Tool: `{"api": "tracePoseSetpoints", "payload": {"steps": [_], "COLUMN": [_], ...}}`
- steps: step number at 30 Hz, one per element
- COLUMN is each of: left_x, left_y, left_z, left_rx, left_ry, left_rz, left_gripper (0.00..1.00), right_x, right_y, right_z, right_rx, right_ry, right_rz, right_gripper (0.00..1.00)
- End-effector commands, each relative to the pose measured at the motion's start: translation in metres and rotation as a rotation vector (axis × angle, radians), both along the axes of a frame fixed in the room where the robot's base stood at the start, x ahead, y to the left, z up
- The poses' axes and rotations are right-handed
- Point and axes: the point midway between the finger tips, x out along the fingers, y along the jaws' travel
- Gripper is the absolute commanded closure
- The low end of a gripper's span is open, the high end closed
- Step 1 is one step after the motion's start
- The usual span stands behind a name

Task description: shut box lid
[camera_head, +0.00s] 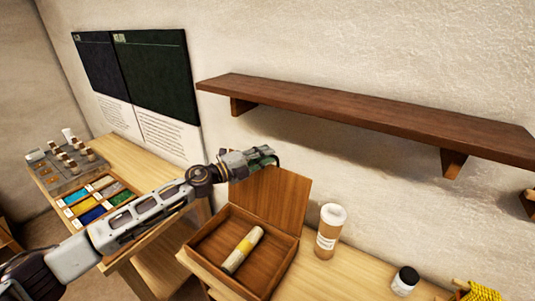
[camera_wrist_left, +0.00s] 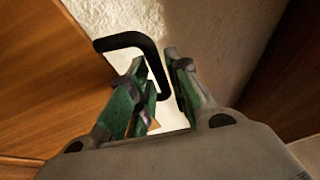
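The wooden box (camera_head: 222,275) stands on the table with its lid (camera_head: 285,200) raised upright at the back, against the wall side. A pale rolled tube with a yellow band (camera_head: 242,250) lies inside the box. My left gripper (camera_head: 264,157) is at the lid's top edge. In the left wrist view, the green fingers of my left gripper (camera_wrist_left: 160,78) are close together with a black bent handle (camera_wrist_left: 128,40) between them. The handle's lower part is partly hidden by the fingers. A wooden panel (camera_wrist_left: 45,75) fills the left of that view. My right gripper is not in view.
A lidded cup (camera_head: 330,232) stands just right of the box. A small dark jar (camera_head: 405,280) and yellow yarn (camera_head: 482,292) are farther right. A wall shelf (camera_head: 370,115) hangs above. A tray of coloured compartments (camera_head: 95,203) is on the left table.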

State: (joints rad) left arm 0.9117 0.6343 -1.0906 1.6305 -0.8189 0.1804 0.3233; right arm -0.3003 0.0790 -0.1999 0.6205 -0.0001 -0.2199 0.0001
Motion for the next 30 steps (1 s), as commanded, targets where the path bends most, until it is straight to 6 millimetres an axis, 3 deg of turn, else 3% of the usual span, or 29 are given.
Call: {"api": "tracePoseSetpoints", "payload": {"steps": [17,22,30], "left_x": [0.0064,0.0064,0.0063], "left_y": [-0.0108,-0.0107,-0.0107], "left_z": [0.0004,0.0003,0.0000], "left_rx": [0.000,0.000,0.000], "left_ry": [0.000,0.000,0.000], "left_rz": [0.000,0.000,0.000], "left_gripper": [0.81,0.99,1.00], "right_x": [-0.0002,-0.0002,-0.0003], "right_y": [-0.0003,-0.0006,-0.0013], "right_z": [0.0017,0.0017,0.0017], "right_rx": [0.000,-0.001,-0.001], "right_ry": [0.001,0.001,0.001], "right_rz": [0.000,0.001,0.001], "right_gripper": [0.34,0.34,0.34]}}
